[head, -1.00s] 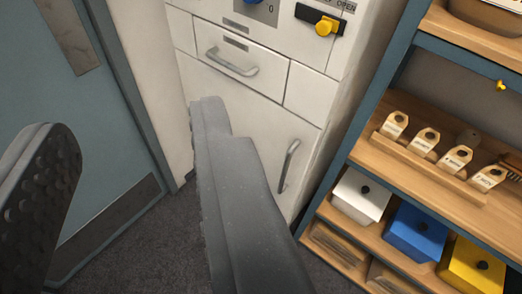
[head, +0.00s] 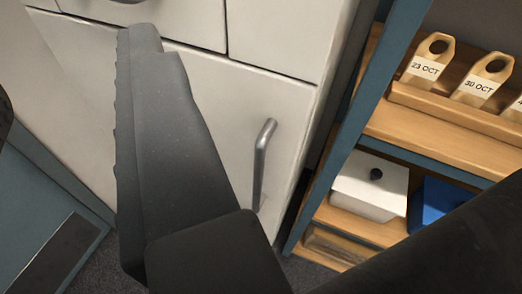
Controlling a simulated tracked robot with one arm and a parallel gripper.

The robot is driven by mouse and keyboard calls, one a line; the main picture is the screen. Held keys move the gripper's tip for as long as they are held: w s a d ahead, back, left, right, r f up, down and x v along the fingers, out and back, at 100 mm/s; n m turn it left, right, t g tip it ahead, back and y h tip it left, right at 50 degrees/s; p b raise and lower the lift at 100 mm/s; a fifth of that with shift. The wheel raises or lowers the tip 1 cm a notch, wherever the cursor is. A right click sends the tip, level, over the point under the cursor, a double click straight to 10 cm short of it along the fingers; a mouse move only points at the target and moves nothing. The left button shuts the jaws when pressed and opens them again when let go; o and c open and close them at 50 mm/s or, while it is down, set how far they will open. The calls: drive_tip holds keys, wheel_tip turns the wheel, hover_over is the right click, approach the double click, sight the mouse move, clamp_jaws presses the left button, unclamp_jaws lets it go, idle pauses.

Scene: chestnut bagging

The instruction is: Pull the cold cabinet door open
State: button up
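The cold cabinet door (head: 225,110) is the white lower panel with a vertical grey bar handle (head: 260,165) near its right edge. The door looks shut, flush with the cabinet front. My gripper (head: 70,75) is open, with one grey finger in front of the door, left of the handle. Only a dark sliver of the other finger shows at the left edge. Nothing is between the fingers, and the handle is apart from them.
A shelf unit with a blue frame (head: 345,115) stands right of the cabinet, holding tagged bags (head: 425,62), a white bin (head: 370,185) and a blue bin (head: 432,200). A blue-grey door (head: 30,200) is at left. Drawers sit above the cabinet door.

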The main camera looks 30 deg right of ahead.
drive_tip(key=w+d+f+m+h+b, duration=0.1)
drive_tip(key=w+d+f, duration=0.1)
drive_tip(key=f, duration=0.6)
drive_tip(key=w+d+f+b, duration=0.1)
drive_tip(key=d+f, duration=0.2)
drive_tip(key=f, duration=0.5)
drive_tip(key=m+h+b, duration=0.1)
drive_tip(key=m+h, duration=0.1)
drive_tip(key=h, duration=0.1)
approach(260, 171)
drive_tip(key=shift+t, duration=0.3)
drive_tip(key=shift+f+b+x, duration=0.2)
drive_tip(key=shift+b+x, duration=0.55)
drive_tip(key=shift+x, duration=2)
drive_tip(key=shift+f+b+x, duration=0.15)
drive_tip(key=shift+b+x, duration=0.6)
drive_tip(key=shift+x, duration=2)
